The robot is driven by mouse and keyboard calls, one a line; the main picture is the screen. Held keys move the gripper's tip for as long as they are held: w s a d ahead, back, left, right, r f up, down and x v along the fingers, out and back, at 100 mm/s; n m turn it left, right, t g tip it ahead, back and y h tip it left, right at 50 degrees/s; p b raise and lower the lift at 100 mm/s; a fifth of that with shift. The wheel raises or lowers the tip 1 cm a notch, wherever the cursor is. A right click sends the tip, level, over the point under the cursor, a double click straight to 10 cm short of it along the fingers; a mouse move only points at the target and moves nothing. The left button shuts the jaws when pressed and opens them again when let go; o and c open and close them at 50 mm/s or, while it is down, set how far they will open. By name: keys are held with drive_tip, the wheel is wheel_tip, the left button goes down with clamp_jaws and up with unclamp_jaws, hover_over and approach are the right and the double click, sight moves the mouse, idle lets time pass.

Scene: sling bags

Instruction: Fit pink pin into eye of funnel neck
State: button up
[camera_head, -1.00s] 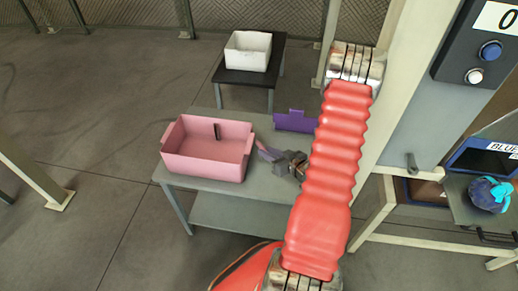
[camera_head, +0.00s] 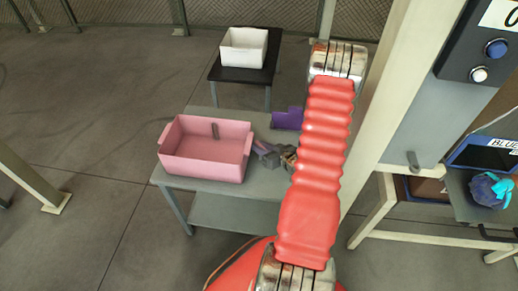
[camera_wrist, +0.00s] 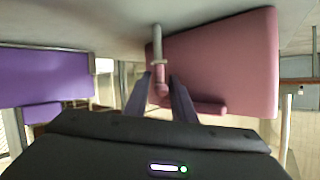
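In the wrist view, which looks upside down, a slim rod with a grey shaft, a collar and a pink end, likely the pink pin (camera_wrist: 157,45), shows against a pink bin. My gripper (camera_wrist: 161,80) has its two dark purple-grey fingers apart, one on each side of the rod's pink end. I cannot tell whether they touch it. In the head view my gripper (camera_head: 265,149) is over the grey table, just right of the pink bin, partly hidden by my red arm. I cannot make out a funnel neck or its eye.
The pink bin (camera_head: 205,172) stands on the grey table (camera_head: 225,210), with a purple bin (camera_head: 287,119) behind my arm. A white bin (camera_head: 243,60) sits on a black table farther back. A dark blue bundle with cyan parts (camera_head: 490,190) lies at right. A pale post (camera_head: 405,80) stands right of my arm.

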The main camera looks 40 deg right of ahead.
drive_tip(key=shift+c, duration=0.6)
clamp_jaws()
drive_tip(key=shift+r, duration=0.1)
